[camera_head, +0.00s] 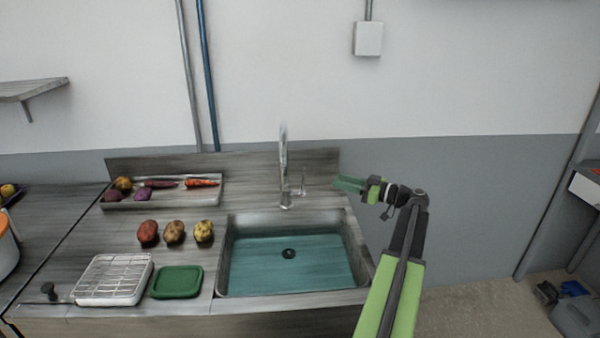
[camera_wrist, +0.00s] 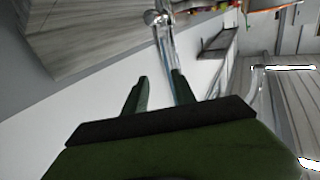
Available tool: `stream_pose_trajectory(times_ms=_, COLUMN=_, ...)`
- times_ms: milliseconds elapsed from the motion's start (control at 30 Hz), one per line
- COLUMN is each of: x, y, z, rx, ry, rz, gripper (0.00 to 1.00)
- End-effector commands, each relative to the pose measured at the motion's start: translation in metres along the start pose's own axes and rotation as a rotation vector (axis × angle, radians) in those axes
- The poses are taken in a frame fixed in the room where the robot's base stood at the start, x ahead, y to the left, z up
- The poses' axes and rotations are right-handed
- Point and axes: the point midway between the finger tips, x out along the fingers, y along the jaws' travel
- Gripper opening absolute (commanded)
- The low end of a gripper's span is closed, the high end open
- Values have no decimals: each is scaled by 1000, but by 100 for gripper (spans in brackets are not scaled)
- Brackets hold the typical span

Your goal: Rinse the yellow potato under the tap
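The yellow potato (camera_head: 204,231) lies on the counter left of the sink, at the right end of a row with a brown potato (camera_head: 175,232) and a red potato (camera_head: 148,233). The tap (camera_head: 284,165) stands upright behind the sink (camera_head: 222,262). My gripper (camera_head: 348,184) is raised right of the tap, pointing left, well away from the potato. In the wrist view my gripper's (camera_wrist: 160,86) two fingers stand apart with nothing held. The metal tap (camera_wrist: 165,40) shows beyond them.
A white wire rack (camera_head: 112,279) and a green square item (camera_head: 177,282) lie at the counter's front. The sink holds only a drain (camera_head: 289,253). A wall pipe (camera_head: 208,80) rises behind.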

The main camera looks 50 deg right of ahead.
Motion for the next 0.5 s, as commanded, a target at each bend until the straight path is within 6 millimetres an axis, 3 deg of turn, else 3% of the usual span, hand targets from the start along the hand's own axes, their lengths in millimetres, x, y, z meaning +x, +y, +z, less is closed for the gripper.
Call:
stream_pose_trajectory(times_ms=300, x=87, y=-4, z=0, rx=1, ry=-1, rz=-10, gripper=32)
stream_pose_trajectory(times_ms=500, x=130, y=-4, z=0, rx=1, ry=-1, rz=-10, gripper=32)
